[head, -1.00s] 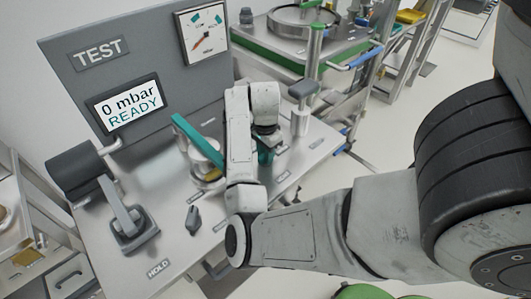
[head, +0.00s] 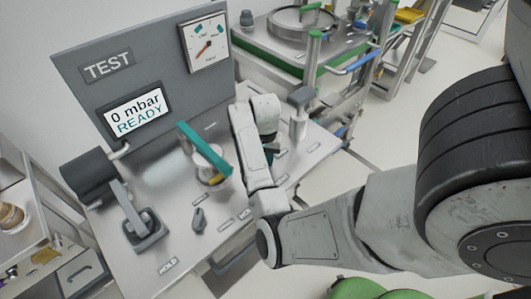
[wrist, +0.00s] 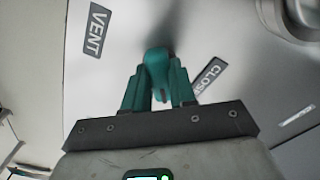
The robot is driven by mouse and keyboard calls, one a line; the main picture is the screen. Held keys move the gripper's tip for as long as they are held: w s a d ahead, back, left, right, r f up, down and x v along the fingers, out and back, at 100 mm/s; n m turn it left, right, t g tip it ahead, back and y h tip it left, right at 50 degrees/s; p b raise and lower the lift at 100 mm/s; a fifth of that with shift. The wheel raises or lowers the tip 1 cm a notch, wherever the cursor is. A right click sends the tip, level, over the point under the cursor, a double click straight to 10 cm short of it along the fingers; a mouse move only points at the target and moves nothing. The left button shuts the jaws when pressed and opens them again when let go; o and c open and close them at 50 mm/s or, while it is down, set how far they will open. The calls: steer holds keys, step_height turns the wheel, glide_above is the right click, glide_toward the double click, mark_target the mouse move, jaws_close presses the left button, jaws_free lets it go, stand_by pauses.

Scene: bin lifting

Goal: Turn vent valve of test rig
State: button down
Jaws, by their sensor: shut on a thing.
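The vent valve's teal handle (wrist: 157,62) shows in the wrist view, near the plate label VENT (wrist: 96,30) and a second, partly covered label that begins CLOS (wrist: 210,78). My gripper (wrist: 157,82) has its two teal fingers on either side of the handle and is shut on it. In the head view my arm covers most of the valve and gripper; only a little teal shows beside the wrist. The test rig's panel (head: 75,68) carries a screen (head: 137,111) reading 0 mbar READY and a dial gauge (head: 206,42) with a red needle.
A long teal lever (head: 203,148) stands over a round fixture left of my wrist. A grey-topped post (head: 299,110) stands close on the right. A green-edged bench is behind.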

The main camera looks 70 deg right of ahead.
steer(key=n, duration=0.5)
steer(key=shift+n, duration=0.4)
steer(key=n, duration=0.4)
steer(key=shift+n, duration=0.3)
steer(key=c, duration=0.9)
jaws_free()
